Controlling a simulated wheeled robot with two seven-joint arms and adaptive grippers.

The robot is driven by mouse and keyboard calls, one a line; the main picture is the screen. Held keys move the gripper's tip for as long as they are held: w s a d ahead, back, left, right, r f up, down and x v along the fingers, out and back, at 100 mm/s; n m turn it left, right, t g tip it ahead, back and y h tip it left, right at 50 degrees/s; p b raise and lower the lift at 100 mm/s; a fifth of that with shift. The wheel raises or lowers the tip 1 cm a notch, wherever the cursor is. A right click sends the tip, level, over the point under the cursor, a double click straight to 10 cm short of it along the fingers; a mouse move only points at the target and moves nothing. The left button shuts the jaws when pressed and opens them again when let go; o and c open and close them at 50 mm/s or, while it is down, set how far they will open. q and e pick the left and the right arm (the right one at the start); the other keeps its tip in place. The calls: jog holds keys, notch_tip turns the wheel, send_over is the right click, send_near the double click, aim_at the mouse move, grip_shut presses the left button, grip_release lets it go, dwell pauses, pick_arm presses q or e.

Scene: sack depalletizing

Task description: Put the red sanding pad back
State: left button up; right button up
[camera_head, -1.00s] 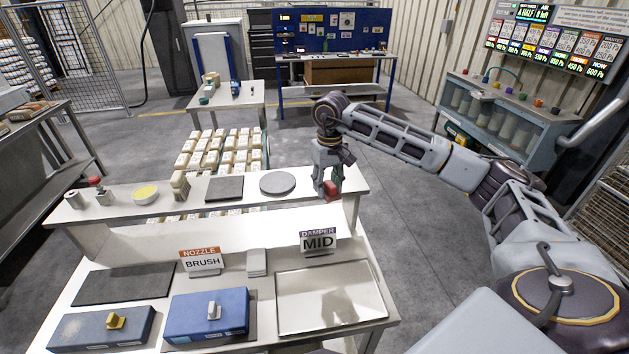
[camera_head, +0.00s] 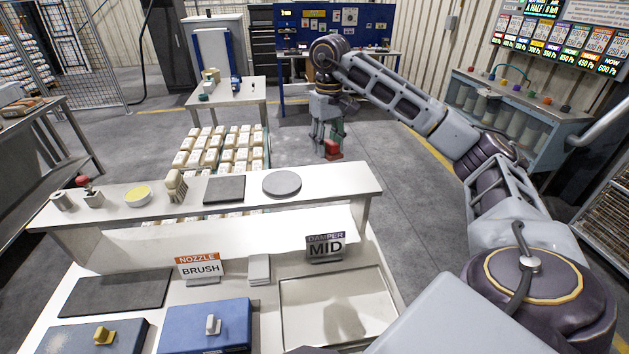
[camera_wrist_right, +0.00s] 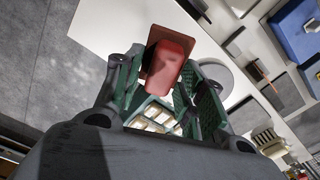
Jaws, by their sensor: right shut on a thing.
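The red sanding pad (camera_wrist_right: 170,62) is a red block on a flat brownish-red base, held between the green-lined fingers of my right gripper (camera_wrist_right: 155,90) in the right wrist view. In the head view my right gripper (camera_head: 331,140) points down beyond the back right of the white shelf, with the red pad (camera_head: 332,149) at its fingertips. The gripper is shut on the pad, which is in the air. My left gripper is not in view.
The raised white shelf (camera_head: 330,182) holds a round grey disc (camera_head: 282,183), a dark grey square pad (camera_head: 224,189), a brush (camera_head: 175,186) and a yellow-topped bowl (camera_head: 138,196). A pallet of sacks (camera_head: 221,150) stands behind. Bare floor lies right of the shelf.

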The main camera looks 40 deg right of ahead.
jog(key=shift+r, duration=0.3)
jog(key=shift+f, duration=0.15)
